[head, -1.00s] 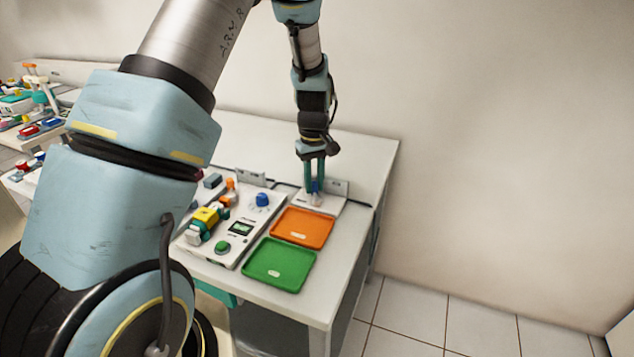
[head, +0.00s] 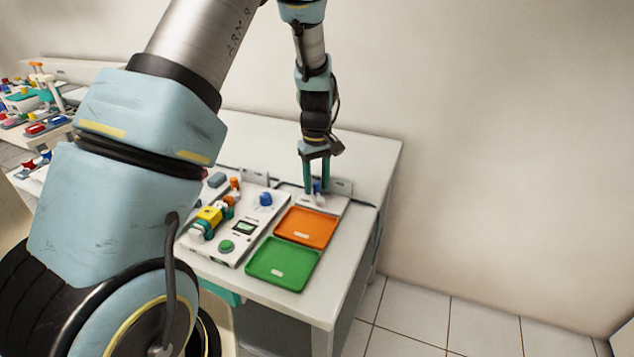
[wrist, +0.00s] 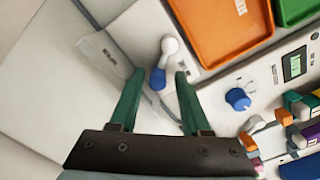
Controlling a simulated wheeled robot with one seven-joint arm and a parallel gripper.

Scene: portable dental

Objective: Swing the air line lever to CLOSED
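The air line lever (wrist: 163,64) has a white pivot and stem with a blue grip, on a white plate (wrist: 131,31) at the back right of the bench. In the wrist view its blue end lies between the two green fingers of my gripper (wrist: 157,78). The fingers are apart, with a visible gap on each side of the lever. In the head view my gripper (head: 317,189) points down over the plate, and the blue grip (head: 318,186) shows between the fingers. The plate's lettering is too small to read.
An orange tray (head: 305,228) and a green tray (head: 283,263) lie in front of the plate. A white control panel with a blue knob (head: 265,199), a green button (head: 226,246) and a small display stands to the left. A wall is behind the bench.

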